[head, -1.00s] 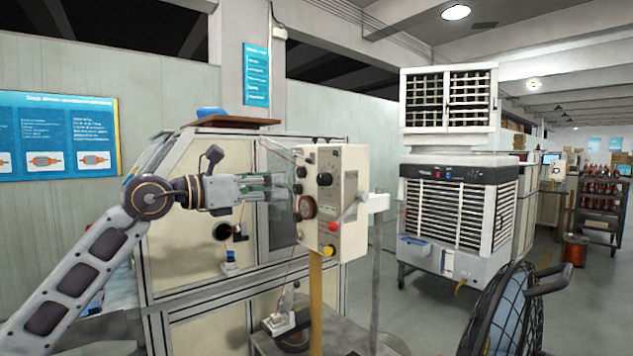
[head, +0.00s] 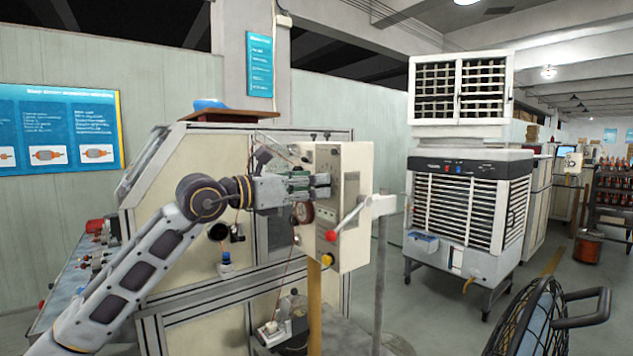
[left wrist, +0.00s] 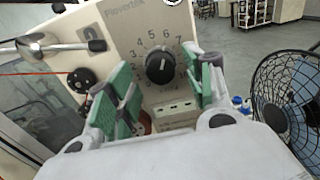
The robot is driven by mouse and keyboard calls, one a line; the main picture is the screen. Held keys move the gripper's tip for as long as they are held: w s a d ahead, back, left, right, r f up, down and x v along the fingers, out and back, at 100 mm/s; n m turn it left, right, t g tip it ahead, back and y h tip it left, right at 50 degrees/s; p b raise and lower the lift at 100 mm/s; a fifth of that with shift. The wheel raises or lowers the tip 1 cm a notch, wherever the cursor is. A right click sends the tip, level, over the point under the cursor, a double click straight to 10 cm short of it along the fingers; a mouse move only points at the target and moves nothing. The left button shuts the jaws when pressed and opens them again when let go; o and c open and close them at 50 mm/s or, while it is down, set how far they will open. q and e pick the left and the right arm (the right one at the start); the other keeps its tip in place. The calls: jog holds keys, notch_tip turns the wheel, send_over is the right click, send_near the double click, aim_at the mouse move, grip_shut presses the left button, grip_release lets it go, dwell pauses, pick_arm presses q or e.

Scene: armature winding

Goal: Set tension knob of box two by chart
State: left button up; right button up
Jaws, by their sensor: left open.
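My left gripper (head: 325,187) is at the box's face in the head view. In the left wrist view its green-padded fingers (left wrist: 165,88) are open, one on each side of the knob, with gaps to it. Whether the fingertips reach the knob's depth is unclear. My right gripper is not in view.
A metal lever (left wrist: 45,46) and a small black knob (left wrist: 82,80) sit left of the dial. A cream machine cabinet (head: 180,240) stands behind my arm. An air cooler (head: 465,205) and a black fan (head: 530,320) stand to the right. A chart board (head: 60,130) hangs on the left wall.

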pick_arm(q)
jog(key=shift+w+d, duration=0.1)
jog(key=shift+d, duration=0.15)
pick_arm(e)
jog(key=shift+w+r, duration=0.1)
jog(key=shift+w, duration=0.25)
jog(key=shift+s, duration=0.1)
